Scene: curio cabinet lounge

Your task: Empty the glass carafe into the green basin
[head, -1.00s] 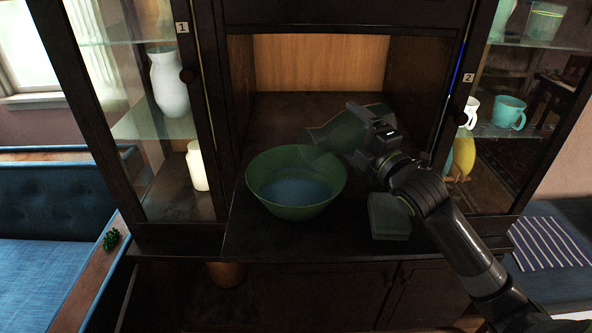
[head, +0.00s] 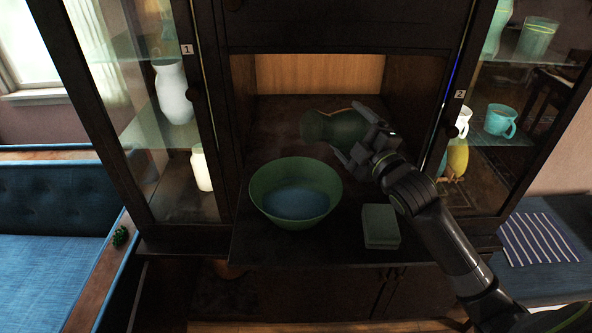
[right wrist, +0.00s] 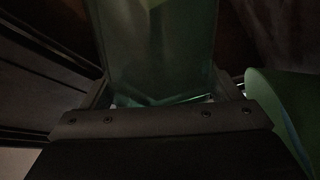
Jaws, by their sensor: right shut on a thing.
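The green glass carafe (head: 338,128) is in my right gripper (head: 362,145), which is shut on it in front of the cabinet's middle recess. The carafe is tilted, with its mouth end toward the left, above and behind the basin's right side. In the right wrist view the carafe (right wrist: 158,50) fills the space between the fingers. I cannot tell whether liquid is left in it. The green basin (head: 262,178) stands on the cabinet shelf below and holds bluish liquid (head: 297,201). Its edge also shows in the right wrist view (right wrist: 280,100). My left gripper is out of view.
A pale green box-like block (head: 380,226) lies right of the basin. Glass side doors flank the recess, with a white pitcher (head: 173,92) behind the left one and a teal mug (head: 500,120) behind the right. Free shelf (head: 262,248) runs along the front.

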